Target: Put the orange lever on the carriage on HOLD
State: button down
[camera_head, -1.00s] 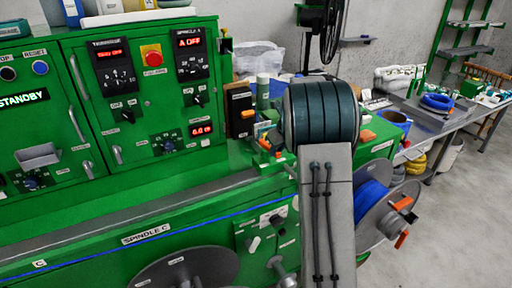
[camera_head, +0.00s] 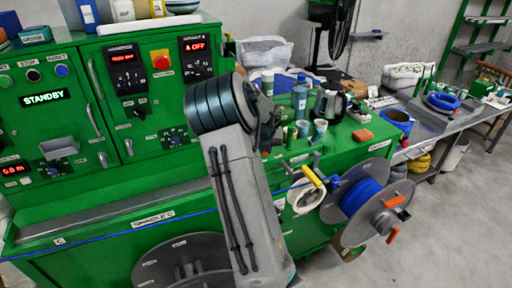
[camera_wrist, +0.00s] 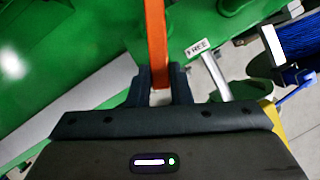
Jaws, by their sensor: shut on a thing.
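The orange lever (camera_wrist: 155,35) runs up from between my fingers to the top edge of the wrist view. My gripper (camera_wrist: 160,78) has its two dark fingers shut on the lever's near end. A white label reading FREE (camera_wrist: 197,47) is just right of the lever. I cannot see a HOLD label. In the head view, my arm covers the lever and most of the carriage, and my fingers are hidden behind it.
A blue cable spool (camera_head: 362,197) with orange-handled crank stands right of my arm. A yellow-handled part (camera_head: 313,177) and a white roll (camera_head: 305,198) are near it. Bottles and a kettle (camera_head: 329,103) stand on the green top behind. The green control cabinet (camera_head: 75,110) is at left.

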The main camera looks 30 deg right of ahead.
jog(key=shift+d+r, duration=0.1)
jog(key=shift+d, duration=0.05)
jog(key=c, duration=1.3)
grip_release()
jog(key=shift+d, duration=0.1)
jog(key=shift+a, duration=0.2)
jog(key=shift+a+r, duration=0.15)
jog(key=shift+r, duration=0.2)
jog(key=b+v, duration=0.1)
jog(key=v, duration=1.2)
jog(key=shift+s+b, duration=0.15)
jog(key=shift+b, duration=0.25)
